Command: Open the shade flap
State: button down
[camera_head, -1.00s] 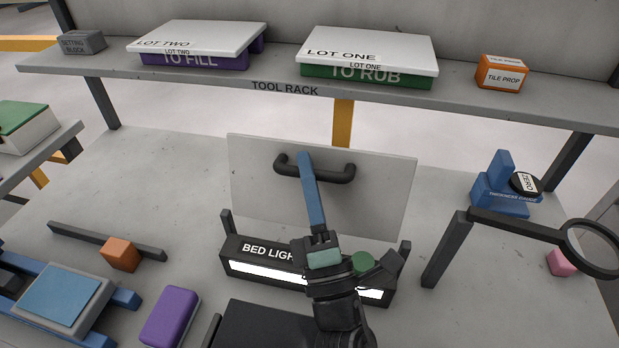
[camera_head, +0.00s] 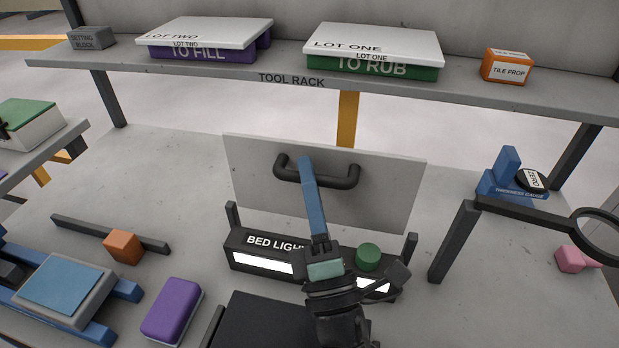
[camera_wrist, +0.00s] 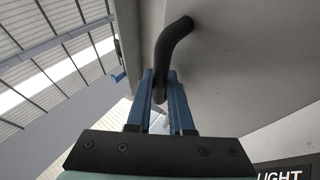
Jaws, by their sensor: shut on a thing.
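The shade flap is a grey panel (camera_head: 390,195) standing raised above the black bed light box (camera_head: 240,248), its face toward me. A black bar handle (camera_head: 345,178) runs across its upper part. My gripper (camera_head: 306,165) reaches up from the front with long blue fingers at the handle's left-middle part. In the wrist view, the fingers (camera_wrist: 160,80) are shut around the handle (camera_wrist: 173,45), one on each side, and the panel (camera_wrist: 245,50) fills the right. My wrist hides part of the light box and its lit strip.
A green round knob (camera_head: 368,256) sits on the light box, right of my wrist. A dark post with a ring arm (camera_head: 455,240) stands to the right. The tool rack (camera_head: 210,78) with its lots spans the back. A purple block (camera_head: 172,310) lies at front left.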

jog(key=c, duration=1.1)
grip_release()
jog(key=shift+s+d+f+b, duration=0.4)
jog(key=shift+s, duration=2.3)
jog(key=shift+s+d+f+b, duration=0.4)
jog(key=shift+s+f+b, duration=0.05)
jog(key=shift+s, duration=2.2)
jog(key=shift+s+d+f+b, duration=0.4)
jog(key=shift+s, duration=2.3)
